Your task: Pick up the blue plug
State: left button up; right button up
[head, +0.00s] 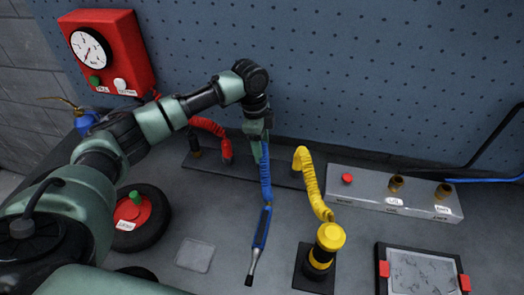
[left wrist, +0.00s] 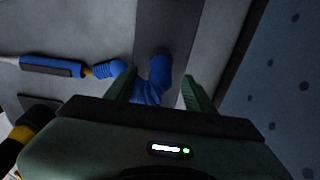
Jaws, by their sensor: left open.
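The blue plug (head: 262,228) looks like a long blue handle with a dark grip panel and a dark tip. It lies on the grey bench, joined to a blue coiled hose (head: 265,175). In the left wrist view, the plug's blue handle (left wrist: 50,66) is at the left, outside the fingers. My left gripper (head: 257,136) points down over the rear end of the hose. Its open fingers also show in the left wrist view (left wrist: 158,90), with part of the hose (left wrist: 160,68) between or just beyond them; contact cannot be told. My right gripper is not in view.
A yellow coiled hose (head: 309,182) and a yellow-black post (head: 320,255) stand right of the plug. A red hose (head: 208,125) is behind left. A grey socket box (head: 370,193) and a framed panel (head: 424,272) are at right. A perforated blue wall (head: 380,80) stands behind.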

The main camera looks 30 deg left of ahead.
pick_arm(q)
jog(key=shift+f, duration=0.4)
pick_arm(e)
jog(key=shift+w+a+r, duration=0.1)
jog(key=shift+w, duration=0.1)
pick_arm(q)
grip_shut()
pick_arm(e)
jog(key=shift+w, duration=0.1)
pick_arm(q)
jog(key=shift+r, duration=0.1)
